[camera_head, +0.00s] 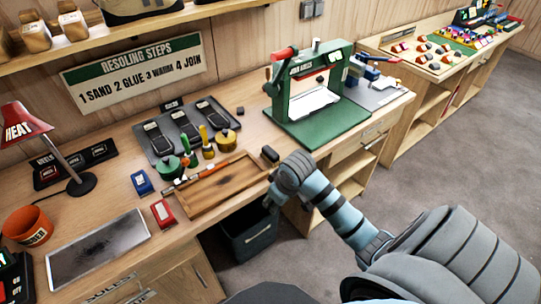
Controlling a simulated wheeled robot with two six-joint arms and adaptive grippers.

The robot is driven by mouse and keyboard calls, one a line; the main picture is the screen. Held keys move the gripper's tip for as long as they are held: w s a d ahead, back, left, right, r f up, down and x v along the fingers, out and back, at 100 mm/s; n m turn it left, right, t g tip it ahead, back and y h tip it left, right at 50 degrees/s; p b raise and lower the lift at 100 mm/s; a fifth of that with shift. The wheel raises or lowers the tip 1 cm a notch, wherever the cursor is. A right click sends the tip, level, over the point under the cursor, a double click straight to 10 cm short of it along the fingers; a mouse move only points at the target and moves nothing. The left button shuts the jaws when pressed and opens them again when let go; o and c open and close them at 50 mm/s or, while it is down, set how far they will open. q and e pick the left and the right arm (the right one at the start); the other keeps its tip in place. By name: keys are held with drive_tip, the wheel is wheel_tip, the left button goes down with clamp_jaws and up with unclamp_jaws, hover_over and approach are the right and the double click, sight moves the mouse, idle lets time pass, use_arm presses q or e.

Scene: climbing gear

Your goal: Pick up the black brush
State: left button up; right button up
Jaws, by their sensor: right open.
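A small dark block (269,154), which looks like the black brush, is at the right end of the wooden tray (225,205), near the bench's front edge. My right gripper (274,176) is right beside it, at the end of the grey and blue arm coming in from the right. The fingers are small and mostly hidden by my own wrist. I see nothing held in them. I cannot tell whether they touch the block. My left gripper is not in view.
A green press (318,115) stands behind the gripper. Glue pots (226,138), a dark tray of soles (190,128), a blue box (142,182) and a red box (163,213) are to the left. A dark bin (250,235) stands below the bench edge.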

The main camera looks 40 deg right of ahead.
drive_tip(key=w+d+r+m, duration=0.1)
drive_tip(key=w+d+r, duration=0.5)
drive_tip(key=w+r, duration=0.1)
approach(270, 150)
drive_tip(key=shift+m+t+y, duration=0.3)
drive_tip(key=shift+m, duration=0.1)
drive_tip(key=b+x, duration=0.1)
drive_tip(key=x, duration=0.6)
drive_tip(key=s+b+x, duration=0.1)
drive_tip(key=x, duration=0.2)
drive_tip(key=shift+d+f+b, duration=0.2)
drive_tip(key=shift+f+b, duration=0.15)
drive_tip(key=shift+f, duration=0.15)
drive_tip(key=shift+r, duration=0.15)
drive_tip(key=c, duration=0.9)
drive_tip(key=shift+r, duration=0.55)
wheel_tip(270, 150, up, 19)
drive_tip(key=shift+f+p, duration=0.1)
drive_tip(key=shift+p, duration=0.85)
drive_tip(key=o, duration=0.5)
drive_tip(key=c, duration=0.4)
